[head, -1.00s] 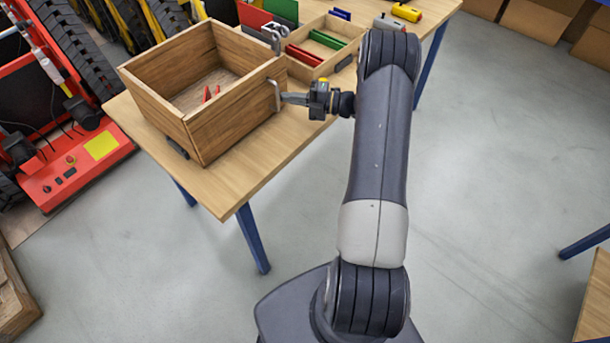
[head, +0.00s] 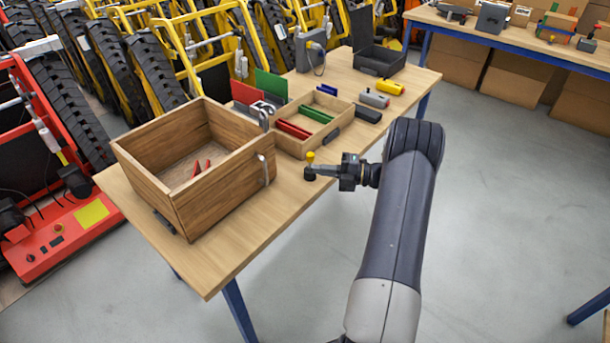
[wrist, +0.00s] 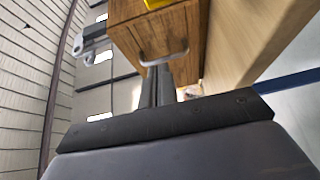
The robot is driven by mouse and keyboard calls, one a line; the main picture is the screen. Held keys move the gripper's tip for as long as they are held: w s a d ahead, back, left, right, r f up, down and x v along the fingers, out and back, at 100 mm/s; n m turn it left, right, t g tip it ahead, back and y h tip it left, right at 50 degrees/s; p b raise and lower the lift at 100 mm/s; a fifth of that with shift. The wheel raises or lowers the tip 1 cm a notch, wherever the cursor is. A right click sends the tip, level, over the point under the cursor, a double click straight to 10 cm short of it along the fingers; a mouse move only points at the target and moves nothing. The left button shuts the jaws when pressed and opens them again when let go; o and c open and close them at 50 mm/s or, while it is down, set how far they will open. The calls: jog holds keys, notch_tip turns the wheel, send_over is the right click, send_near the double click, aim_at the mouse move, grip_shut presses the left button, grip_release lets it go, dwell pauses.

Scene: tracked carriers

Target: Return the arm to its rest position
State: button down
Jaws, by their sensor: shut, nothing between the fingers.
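My gripper (head: 322,171) is over the table at the right of the wooden box, with its fingers pointing left. Its fingers are together and hold nothing; they also show in the wrist view (wrist: 158,88). The open-topped wooden box (head: 215,205) stands at the left of the table with a metal handle (head: 264,170) on its right side. The fingers are apart from this handle in the head view. In the wrist view the handle (wrist: 165,58) lies just beyond the fingertips. A small red-handled tool (head: 201,168) lies in the box.
The wooden table (head: 262,240) also carries a divided tray (head: 291,147) with red and green pieces, a dark open case (head: 380,62) and a yellow item (head: 390,87) behind my gripper. A small yellow-topped dark piece (head: 310,160) shows by the fingertips.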

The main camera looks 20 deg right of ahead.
jog(key=shift+s+d, duration=0.1)
jog(key=shift+d, duration=0.45)
